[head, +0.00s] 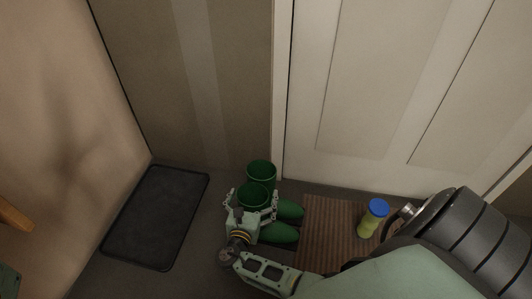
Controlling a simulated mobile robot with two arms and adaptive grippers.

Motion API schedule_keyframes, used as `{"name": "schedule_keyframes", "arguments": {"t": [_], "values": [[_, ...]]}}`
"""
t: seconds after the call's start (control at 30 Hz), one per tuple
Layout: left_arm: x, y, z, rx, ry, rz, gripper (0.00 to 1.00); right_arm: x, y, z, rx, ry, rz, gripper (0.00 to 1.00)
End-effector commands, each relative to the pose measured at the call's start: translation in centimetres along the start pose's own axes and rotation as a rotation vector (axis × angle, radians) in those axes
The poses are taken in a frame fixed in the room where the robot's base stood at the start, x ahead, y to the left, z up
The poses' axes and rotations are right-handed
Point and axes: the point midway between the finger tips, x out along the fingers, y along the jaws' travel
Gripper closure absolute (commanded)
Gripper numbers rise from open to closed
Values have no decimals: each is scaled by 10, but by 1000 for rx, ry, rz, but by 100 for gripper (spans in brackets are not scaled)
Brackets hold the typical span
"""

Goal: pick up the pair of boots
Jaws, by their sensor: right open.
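The pair of dark green boots stands upright on the floor near the door. The far boot (262,171) and the near boot (252,196) are side by side, their toes pointing right. My right gripper (251,198) is open, with one finger on each side of the near boot's shaft as seen from above. Whether the fingers touch the boot cannot be told. The gripper and wrist hide part of the near boot. My left gripper is not in view.
A brown striped doormat (326,226) lies right of the boots. A yellow-green bottle with a blue cap (373,218) stands near its right edge. A black tray-like mat (156,217) lies at left. The white door (380,90) and walls close off the back.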

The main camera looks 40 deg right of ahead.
Motion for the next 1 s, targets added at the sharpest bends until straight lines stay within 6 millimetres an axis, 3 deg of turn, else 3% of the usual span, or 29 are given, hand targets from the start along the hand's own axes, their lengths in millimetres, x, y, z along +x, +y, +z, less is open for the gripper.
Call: {"name": "schedule_keyframes", "arguments": {"t": [0.1,0.37,1.0], "values": [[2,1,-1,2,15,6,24,11,-1,0,0,-1,-2,0],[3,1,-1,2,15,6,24,13,-1,1,0,0,-1,1],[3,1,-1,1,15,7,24,14,-3,1,-1,-1,-5,57]]}}
